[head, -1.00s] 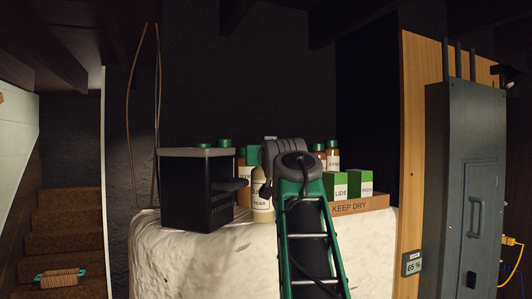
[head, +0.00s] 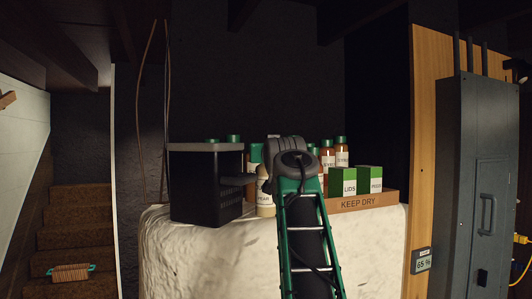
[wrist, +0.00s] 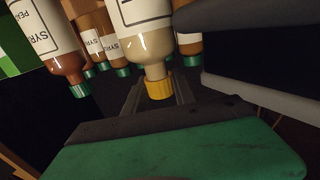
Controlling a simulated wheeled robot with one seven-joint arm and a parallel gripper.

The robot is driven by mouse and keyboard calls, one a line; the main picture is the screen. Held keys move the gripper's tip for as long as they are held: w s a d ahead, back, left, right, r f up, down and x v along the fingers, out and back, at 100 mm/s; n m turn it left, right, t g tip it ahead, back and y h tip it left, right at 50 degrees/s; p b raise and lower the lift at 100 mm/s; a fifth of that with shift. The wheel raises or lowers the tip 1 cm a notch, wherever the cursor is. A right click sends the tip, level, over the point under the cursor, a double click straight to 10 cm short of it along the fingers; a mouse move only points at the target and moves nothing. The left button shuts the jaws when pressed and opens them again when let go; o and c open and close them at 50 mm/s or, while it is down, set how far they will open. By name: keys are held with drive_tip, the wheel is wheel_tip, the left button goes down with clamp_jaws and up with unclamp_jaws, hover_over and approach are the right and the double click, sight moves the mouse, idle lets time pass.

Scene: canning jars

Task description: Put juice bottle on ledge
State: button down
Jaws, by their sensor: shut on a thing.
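The juice bottle is cream-coloured with a white label, in the head view (head: 264,203) just left of my arm, at the front of the white ledge (head: 195,250). In the wrist view, which looks upside down, the bottle (wrist: 150,45) shows its yellow cap (wrist: 158,90) pointing down the picture. My gripper (head: 268,180) is shut on the bottle near its capped end; its fingers also show in the wrist view (wrist: 160,100). The bottle looks upright. My arm partly hides it, and I cannot tell whether its base touches the ledge.
A black box (head: 205,190) with a grey top stands left of the bottle, close by. Brown syrup bottles (head: 342,155) with green caps stand behind. Green-and-white boxes (head: 350,182) and a "KEEP DRY" carton (head: 365,200) are at right. The ledge's front strip looks clear.

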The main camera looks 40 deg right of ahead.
drive_tip(key=shift+f+b, duration=0.3)
drive_tip(key=c, duration=0.9)
unclamp_jaws()
drive_tip(key=shift+c, duration=0.2)
drive_tip(key=shift+f, duration=0.1)
drive_tip(key=b+v, duration=0.4)
drive_tip(key=v, duration=0.4)
drive_tip(key=shift+w, duration=0.1)
